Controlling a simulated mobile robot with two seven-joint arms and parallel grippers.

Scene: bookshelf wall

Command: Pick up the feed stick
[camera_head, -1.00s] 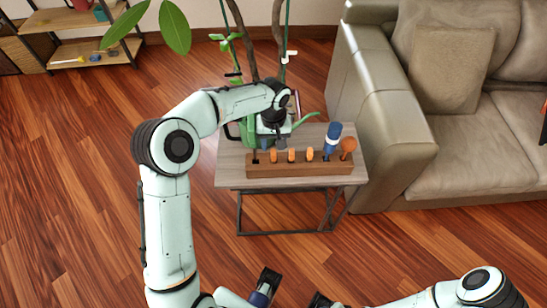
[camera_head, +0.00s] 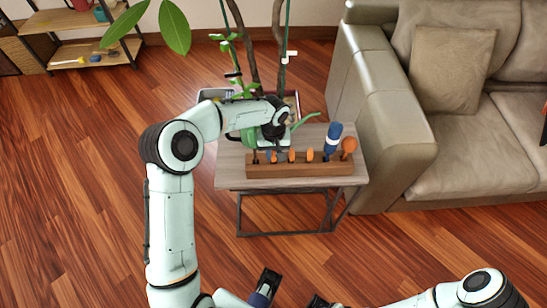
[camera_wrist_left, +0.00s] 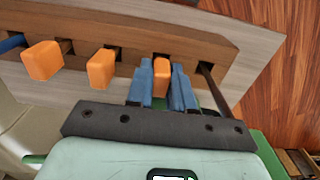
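Several sticks with orange tops stand in a brown wooden holder (camera_head: 320,170) on the small table. I cannot tell by label which is the feed stick. My left gripper (camera_head: 275,157) is down at the left end of the holder, around the leftmost orange-topped stick. In the left wrist view, that orange top (camera_wrist_left: 161,70) shows between the blue fingers of my left gripper (camera_wrist_left: 168,82). The fingers are close to its sides; whether they press on it is unclear. Two more orange tops (camera_wrist_left: 102,68) stand clear beside it.
A blue-topped tool (camera_head: 333,138) and a round orange-topped tool (camera_head: 348,147) stand at the holder's right end. A green watering can (camera_head: 247,132) and a plant are behind my left gripper. A grey sofa (camera_head: 385,130) stands right of the table (camera_head: 230,172).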

